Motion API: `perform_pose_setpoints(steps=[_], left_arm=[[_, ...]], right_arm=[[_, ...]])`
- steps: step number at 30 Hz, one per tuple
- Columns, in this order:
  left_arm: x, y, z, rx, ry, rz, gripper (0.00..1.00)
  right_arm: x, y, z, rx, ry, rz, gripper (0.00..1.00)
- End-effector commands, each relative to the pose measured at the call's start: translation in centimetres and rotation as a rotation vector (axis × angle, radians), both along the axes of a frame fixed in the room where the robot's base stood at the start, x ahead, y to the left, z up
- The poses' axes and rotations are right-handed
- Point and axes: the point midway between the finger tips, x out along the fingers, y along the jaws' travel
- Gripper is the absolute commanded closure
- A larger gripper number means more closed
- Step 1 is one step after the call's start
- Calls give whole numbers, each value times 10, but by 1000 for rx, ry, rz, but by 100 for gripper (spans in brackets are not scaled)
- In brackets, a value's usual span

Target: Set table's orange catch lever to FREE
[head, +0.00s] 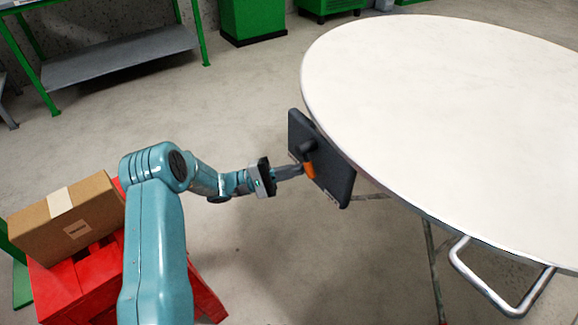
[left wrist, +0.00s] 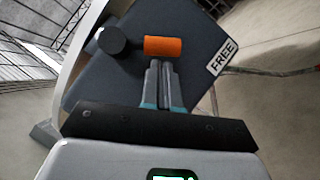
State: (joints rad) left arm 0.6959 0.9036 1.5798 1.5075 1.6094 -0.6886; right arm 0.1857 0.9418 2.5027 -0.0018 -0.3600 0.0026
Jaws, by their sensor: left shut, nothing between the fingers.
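The white oval table (head: 450,100) has a dark panel (head: 335,178) hanging at its near left edge. The orange catch lever (head: 309,169) is on this panel. In the left wrist view the orange lever grip (left wrist: 163,46) extends to the right from a dark round pivot (left wrist: 112,40). A white FREE label (left wrist: 223,57) is to its right, near the panel's corner. My left gripper (head: 299,170) is shut and empty, its fingertips (left wrist: 160,64) right at the lower side of the orange grip. I cannot tell whether they touch it. My right gripper is not in view.
A cardboard box (head: 68,215) sits on a red stand (head: 75,285) at the lower left. A bent metal tube leg (head: 500,297) shows under the table. A green-framed shelf (head: 120,58) stands at the back left. The floor between is clear.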

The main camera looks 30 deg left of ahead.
Motion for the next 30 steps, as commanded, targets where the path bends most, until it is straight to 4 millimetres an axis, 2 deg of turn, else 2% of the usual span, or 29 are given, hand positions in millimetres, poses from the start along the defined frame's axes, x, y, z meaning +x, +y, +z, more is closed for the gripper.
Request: perform_pose_setpoints(steps=[12, 30], left_arm=[[-4, -9, 0, -24, 10, 0, 100], [-4, -9, -1, -23, 10, -1, 100]], right_arm=[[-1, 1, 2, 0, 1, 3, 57], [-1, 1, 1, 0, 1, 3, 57]])
